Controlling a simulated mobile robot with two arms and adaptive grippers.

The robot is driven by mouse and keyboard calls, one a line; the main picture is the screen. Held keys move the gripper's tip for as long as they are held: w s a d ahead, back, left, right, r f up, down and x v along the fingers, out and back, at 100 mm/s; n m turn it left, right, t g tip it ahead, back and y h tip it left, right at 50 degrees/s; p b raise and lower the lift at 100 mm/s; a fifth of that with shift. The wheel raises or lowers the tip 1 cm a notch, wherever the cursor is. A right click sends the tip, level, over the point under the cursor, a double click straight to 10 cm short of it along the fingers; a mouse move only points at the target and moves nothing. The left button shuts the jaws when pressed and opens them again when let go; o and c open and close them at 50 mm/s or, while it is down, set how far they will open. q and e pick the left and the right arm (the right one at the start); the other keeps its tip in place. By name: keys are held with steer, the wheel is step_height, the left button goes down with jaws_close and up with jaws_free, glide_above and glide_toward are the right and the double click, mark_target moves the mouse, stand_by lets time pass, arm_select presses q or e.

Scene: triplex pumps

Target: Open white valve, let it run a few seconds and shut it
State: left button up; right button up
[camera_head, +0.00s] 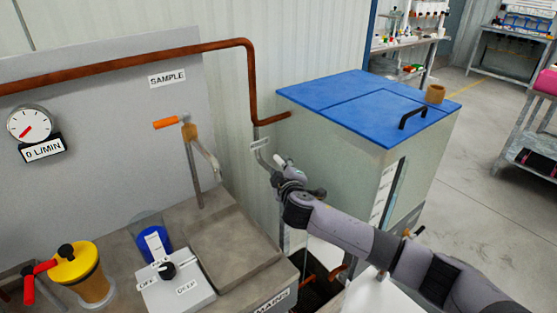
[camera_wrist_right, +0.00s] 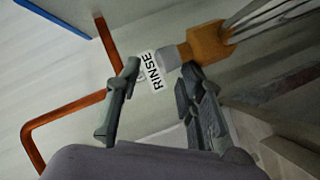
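A small white part (camera_head: 283,160), which looks like the white valve's handle, shows just above my right gripper (camera_head: 288,174) in the head view. In the right wrist view a brass valve body (camera_wrist_right: 207,44) with a pale end piece (camera_wrist_right: 171,57) lies beside the RINSE label (camera_wrist_right: 152,72). My right gripper (camera_wrist_right: 160,84) has its two fingers apart with nothing held between them; the pale piece is just beyond the tips. Contact cannot be told. The round gauge (camera_head: 30,123) above the 0 L/MIN label has a red needle pointing lower left. My left gripper is out of view.
A SAMPLE valve with an orange handle (camera_head: 166,122) stands left of my arm. A copper pipe (camera_head: 250,80) runs along the wall to a blue-lidded tank (camera_head: 350,95). A switch box (camera_head: 175,290), a yellow-topped container (camera_head: 75,265) and a red handle (camera_head: 40,268) are lower left.

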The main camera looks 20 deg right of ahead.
mark_target(279, 160)
steer(key=shift+x, duration=3)
steer(key=shift+c, duration=0.5)
jaws_close()
